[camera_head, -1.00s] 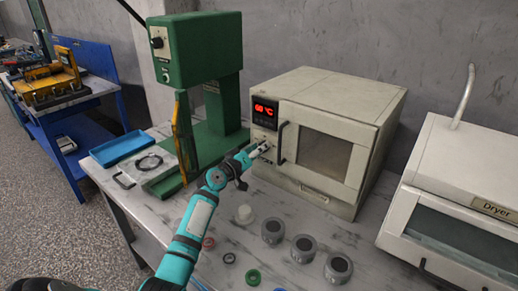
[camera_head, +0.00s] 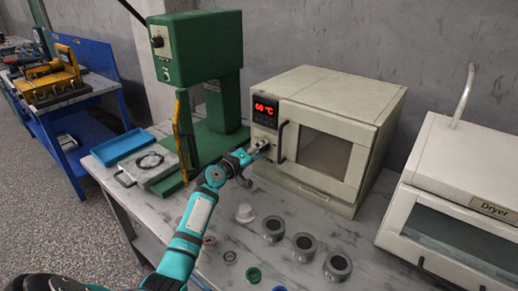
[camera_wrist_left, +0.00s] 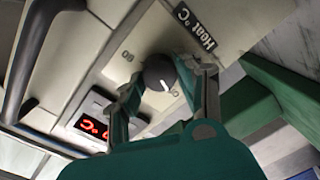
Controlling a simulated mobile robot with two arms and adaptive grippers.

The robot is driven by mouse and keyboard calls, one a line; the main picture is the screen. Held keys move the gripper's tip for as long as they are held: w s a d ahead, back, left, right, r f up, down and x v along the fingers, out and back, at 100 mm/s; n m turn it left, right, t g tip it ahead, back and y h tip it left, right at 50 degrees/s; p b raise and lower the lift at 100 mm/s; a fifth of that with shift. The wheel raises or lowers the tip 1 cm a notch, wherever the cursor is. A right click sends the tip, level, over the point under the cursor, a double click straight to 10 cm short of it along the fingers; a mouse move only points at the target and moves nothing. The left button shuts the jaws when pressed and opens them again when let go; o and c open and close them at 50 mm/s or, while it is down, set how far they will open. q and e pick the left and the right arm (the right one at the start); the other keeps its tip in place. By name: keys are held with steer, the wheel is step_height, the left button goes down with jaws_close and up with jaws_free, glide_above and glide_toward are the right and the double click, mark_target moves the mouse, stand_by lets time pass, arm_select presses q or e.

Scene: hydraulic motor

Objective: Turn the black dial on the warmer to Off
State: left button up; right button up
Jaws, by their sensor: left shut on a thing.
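The warmer (camera_head: 345,92) is a cream box with a dark window, a black door handle (camera_head: 281,142) and a lit red display (camera_head: 265,108). Its black dial (camera_wrist_left: 159,72) is round with a white pointer line, below a "Heat °C" label (camera_wrist_left: 194,27) in the left wrist view's tilted picture. My left gripper (camera_head: 264,149) is at the warmer's front panel, under the display and left of the handle. In the left wrist view, its fingers (camera_wrist_left: 161,80) close on both sides of the dial. In the head view the gripper hides the dial. My right gripper is out of view.
The black handle stands close beside the gripper. A green press (camera_head: 205,60) is to the left, and a dryer (camera_head: 450,190) to the right. Several grey round parts, including one (camera_head: 303,246), and small rings lie on the marble-topped table (camera_head: 225,215) in front.

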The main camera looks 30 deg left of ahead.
arm_select(q)
steer(key=o, duration=1.1)
steer(key=shift+o, duration=0.2)
steer(key=shift+s, duration=0.1)
steer(key=s, duration=1.1)
steer(key=shift+s+a+r, duration=0.35)
steer(key=shift+s+a, duration=0.05)
